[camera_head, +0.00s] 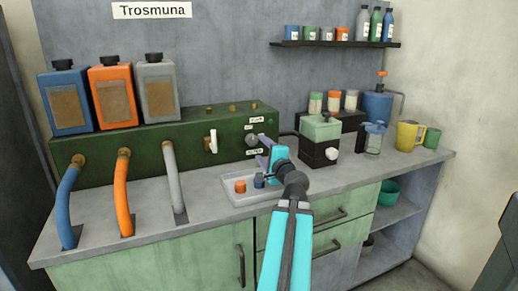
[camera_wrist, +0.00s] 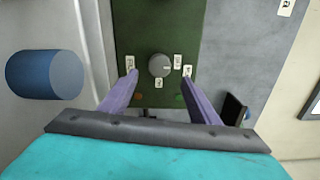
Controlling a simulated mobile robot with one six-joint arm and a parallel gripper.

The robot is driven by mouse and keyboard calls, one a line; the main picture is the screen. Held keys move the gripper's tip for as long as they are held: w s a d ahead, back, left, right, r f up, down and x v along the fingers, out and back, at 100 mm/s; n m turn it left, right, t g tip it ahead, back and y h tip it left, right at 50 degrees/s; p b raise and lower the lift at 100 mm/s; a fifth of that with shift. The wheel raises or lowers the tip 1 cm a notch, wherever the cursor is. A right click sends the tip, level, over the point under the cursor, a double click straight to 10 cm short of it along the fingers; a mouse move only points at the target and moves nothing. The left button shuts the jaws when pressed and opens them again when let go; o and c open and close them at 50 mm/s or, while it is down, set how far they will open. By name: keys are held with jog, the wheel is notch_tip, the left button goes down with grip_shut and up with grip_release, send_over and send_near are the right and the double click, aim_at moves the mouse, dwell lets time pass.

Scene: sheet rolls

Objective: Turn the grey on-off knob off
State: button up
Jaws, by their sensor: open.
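The grey on-off knob (camera_wrist: 160,66) is round and sits on the dark green panel (camera_wrist: 158,25) in the wrist view. A pale mark shows on its right side. Small white labels sit left, right and below it, too small to read. In the head view the knob (camera_head: 252,139) is at the right part of the green panel's front, close to my gripper (camera_head: 262,152). My gripper's two purple fingers (camera_wrist: 160,76) are spread apart in the wrist view, one on each side of the knob. Nothing is held, and whether they touch the panel cannot be told.
A white lever (camera_head: 212,141) is left of the knob. A pale tray (camera_head: 240,200) below holds an orange cup (camera_head: 240,187) and a blue cup (camera_head: 259,181). A green and black machine (camera_head: 320,153) stands right. Blue, orange and grey hoses (camera_head: 170,175) run down at left.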

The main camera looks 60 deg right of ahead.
jog(key=shift+b+v, duration=0.5)
jog(key=shift+v, duration=0.35)
jog(key=shift+f+b, duration=0.2)
jog(key=shift+b, duration=0.4)
jog(key=b+v, duration=0.2)
jog(key=b, duration=0.5)
jog(key=shift+s+a+b, duration=0.15)
jog(key=shift+s+b, duration=0.05)
jog(key=shift+b, duration=0.35)
jog(key=shift+r, duration=0.2)
